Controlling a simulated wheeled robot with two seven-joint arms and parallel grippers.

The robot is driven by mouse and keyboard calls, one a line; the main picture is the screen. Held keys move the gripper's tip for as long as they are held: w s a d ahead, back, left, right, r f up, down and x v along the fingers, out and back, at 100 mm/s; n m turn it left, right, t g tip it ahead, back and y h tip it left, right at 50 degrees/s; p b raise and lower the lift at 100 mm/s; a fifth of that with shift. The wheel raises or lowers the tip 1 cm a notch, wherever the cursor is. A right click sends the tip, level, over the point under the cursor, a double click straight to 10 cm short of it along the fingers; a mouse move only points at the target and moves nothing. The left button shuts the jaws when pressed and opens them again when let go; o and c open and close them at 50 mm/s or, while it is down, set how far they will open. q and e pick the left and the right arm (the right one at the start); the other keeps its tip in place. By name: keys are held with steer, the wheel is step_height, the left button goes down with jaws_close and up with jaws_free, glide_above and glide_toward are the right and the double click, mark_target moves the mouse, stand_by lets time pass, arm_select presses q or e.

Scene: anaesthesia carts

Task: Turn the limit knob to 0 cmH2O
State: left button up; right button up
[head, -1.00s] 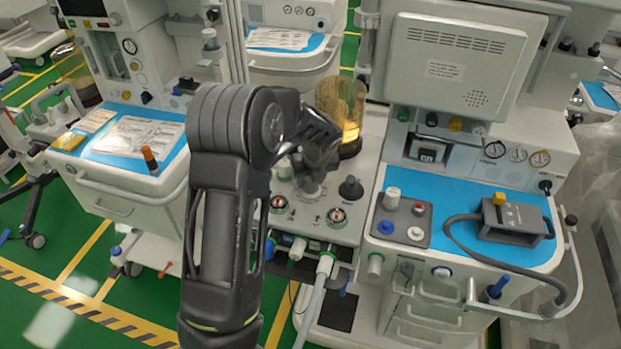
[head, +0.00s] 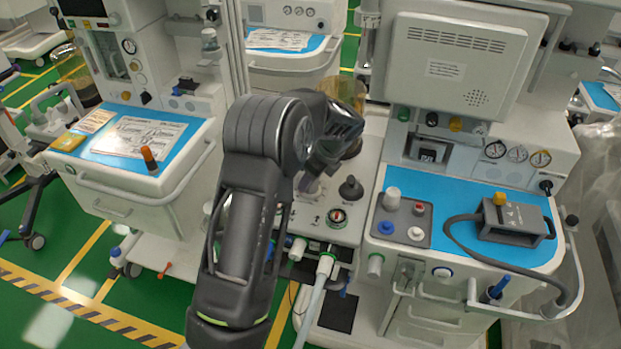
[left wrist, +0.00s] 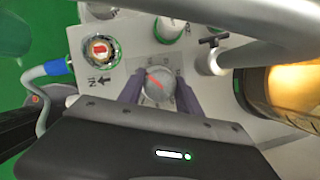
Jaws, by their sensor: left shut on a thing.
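The limit knob (left wrist: 157,84) is a round grey knob with a red pointer line on its face, on the pale panel of the absorber unit. In the left wrist view a printed scale shows partly around it; its figures are too small to read. The red line lies slanted in the picture. My left gripper (left wrist: 158,76) has one finger on each side of the knob and is shut on it. In the head view my left gripper (head: 312,183) is over the panel, and my wrist hides most of the knob. My right gripper is not in view.
A black knob (head: 350,188) stands right of my gripper. An amber canister (head: 345,97) is behind my wrist; it also shows in the left wrist view (left wrist: 288,92). A red-centred gauge port (head: 337,216) and a pale hose (head: 325,268) are in front.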

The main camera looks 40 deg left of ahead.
arm_select(q)
steer(key=shift+n+g, duration=0.4)
steer(key=shift+n, duration=0.6)
steer(key=o, duration=1.4)
steer(key=shift+c, duration=0.2)
steer(key=shift+r, duration=0.1)
steer(key=b+v, duration=0.1)
steer(key=v, duration=0.6)
steer(key=shift+r, duration=0.35)
steer(key=shift+d+f, duration=0.1)
steer(key=shift+d, duration=0.05)
